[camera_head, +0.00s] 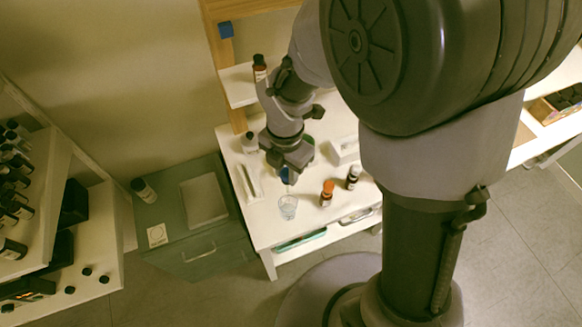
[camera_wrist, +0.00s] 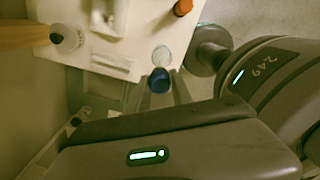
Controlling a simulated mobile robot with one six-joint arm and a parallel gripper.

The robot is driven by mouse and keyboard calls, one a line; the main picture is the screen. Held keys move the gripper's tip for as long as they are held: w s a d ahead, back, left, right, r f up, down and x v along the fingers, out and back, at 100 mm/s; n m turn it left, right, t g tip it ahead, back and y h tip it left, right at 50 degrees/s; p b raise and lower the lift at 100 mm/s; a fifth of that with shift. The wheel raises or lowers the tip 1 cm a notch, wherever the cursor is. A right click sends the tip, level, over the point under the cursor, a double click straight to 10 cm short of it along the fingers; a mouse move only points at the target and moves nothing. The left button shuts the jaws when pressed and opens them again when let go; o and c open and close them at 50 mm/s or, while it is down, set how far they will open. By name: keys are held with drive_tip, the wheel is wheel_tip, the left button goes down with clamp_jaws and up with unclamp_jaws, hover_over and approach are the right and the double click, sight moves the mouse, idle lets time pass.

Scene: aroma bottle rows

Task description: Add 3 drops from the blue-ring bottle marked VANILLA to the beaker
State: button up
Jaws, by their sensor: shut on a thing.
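My gripper (camera_head: 286,168) is shut on a small blue-topped thing (camera_head: 287,176), which looks like a dropper or cap. It shows as a round dark-blue top between the fingers in the wrist view (camera_wrist: 159,80). A clear glass beaker (camera_head: 288,207) stands on the white table just below my gripper; its rim also shows in the wrist view (camera_wrist: 162,56). I cannot tell whether the blue thing is over or beside the beaker opening. I see no readable VANILLA label, and the blue-ring bottle's body is not clear.
An orange-topped bottle (camera_head: 327,192) and a dark bottle with a white label (camera_head: 352,178) stand right of the beaker on the white table (camera_head: 275,233). A white bottle (camera_head: 249,143) stands at the back left. A green cabinet (camera_head: 165,215) is to the left.

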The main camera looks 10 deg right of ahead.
sight(287, 183)
drive_tip(key=shift+s, duration=0.35)
drive_tip(key=shift+f+b, duration=1.25)
drive_tip(key=shift+f, duration=0.7)
drive_tip(key=shift+o, duration=0.9)
clamp_jaws()
drive_tip(key=shift+c, duration=0.9)
unclamp_jaws()
